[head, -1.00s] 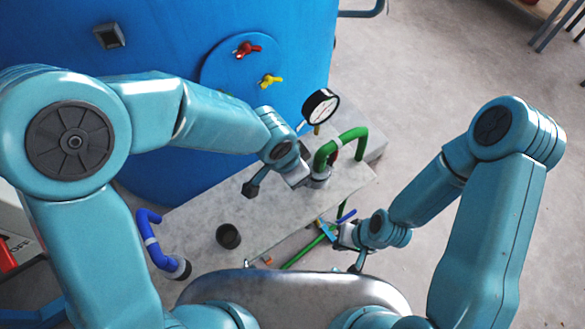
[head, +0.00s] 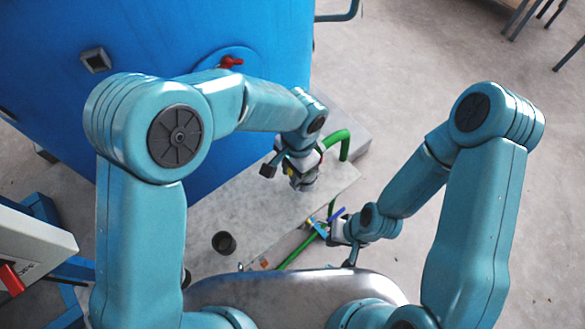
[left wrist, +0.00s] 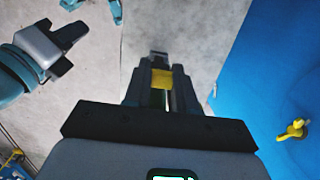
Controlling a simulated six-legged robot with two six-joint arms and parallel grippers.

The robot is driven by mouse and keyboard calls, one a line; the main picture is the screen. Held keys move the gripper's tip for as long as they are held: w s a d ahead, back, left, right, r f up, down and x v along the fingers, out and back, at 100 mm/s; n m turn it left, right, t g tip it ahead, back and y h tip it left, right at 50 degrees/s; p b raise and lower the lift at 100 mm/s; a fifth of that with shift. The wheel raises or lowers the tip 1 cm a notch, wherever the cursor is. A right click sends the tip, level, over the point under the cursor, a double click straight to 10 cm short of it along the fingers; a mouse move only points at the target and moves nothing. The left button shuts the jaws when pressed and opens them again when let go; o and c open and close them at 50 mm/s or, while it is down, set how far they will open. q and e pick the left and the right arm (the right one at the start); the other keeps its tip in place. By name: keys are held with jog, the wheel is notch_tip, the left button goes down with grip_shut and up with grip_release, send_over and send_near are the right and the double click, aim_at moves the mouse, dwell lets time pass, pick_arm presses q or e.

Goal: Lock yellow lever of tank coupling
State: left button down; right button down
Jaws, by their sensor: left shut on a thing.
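The yellow lever (left wrist: 161,80) shows between the fingers of my left gripper (left wrist: 159,92) in the left wrist view. My left gripper is shut on it. In the head view my left gripper (head: 302,182) is at the coupling beside the green hose (head: 338,137), above the grey slab (head: 210,205); the gripper and wrist hide most of the coupling. Whether the lever is locked cannot be told. My right gripper (head: 328,230) is low at the slab's right edge, by a green tube and a small blue part; its jaws are too small to judge.
The big blue tank (head: 130,45) stands behind the slab, with a red valve handle (head: 231,62) on it. A yellow wing valve (left wrist: 296,129) shows in the left wrist view. A dark round cup or hole (head: 224,243) is on the slab.

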pick_arm(q)
jog(key=shift+r, duration=0.15)
jog(key=c, duration=0.9)
grip_release()
jog(key=shift+w+r, duration=0.1)
jog(key=shift+r, duration=0.25)
jog(key=r, duration=0.5)
jog(key=d+r+b, duration=0.1)
jog(key=r, duration=0.9)
jog(key=shift+w+d+r, duration=0.2)
jog(key=shift+w+r, duration=0.05)
jog(key=shift+w, duration=0.15)
jog(key=shift+s, duration=0.1)
